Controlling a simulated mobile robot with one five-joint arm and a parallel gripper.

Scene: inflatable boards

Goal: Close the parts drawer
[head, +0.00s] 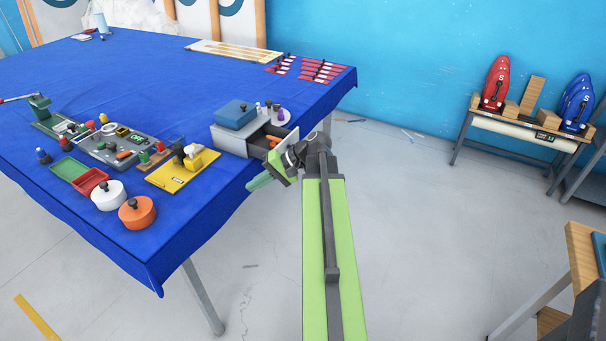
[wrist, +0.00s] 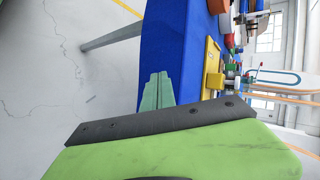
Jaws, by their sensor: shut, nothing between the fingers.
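The grey parts drawer unit (head: 228,142) stands near the right edge of the blue-covered table in the head view. Its drawer (head: 266,146) is pulled out to the right, toward my arm, with a dark inside. My wrist partly covers the drawer's outer end. My gripper (head: 258,183) has light green fingers, just off the table edge, below and in front of the drawer. In the wrist view, the fingers of my gripper (wrist: 157,90) lie together, with nothing between them, against the blue cloth. I cannot make out the drawer in the wrist view.
A blue box (head: 236,114) sits on top of the drawer unit. A yellow board (head: 182,172) lies to its left, beside a grey tray, lidded pots and small tools. Red-handled items (head: 318,72) lie at the far right of the table.

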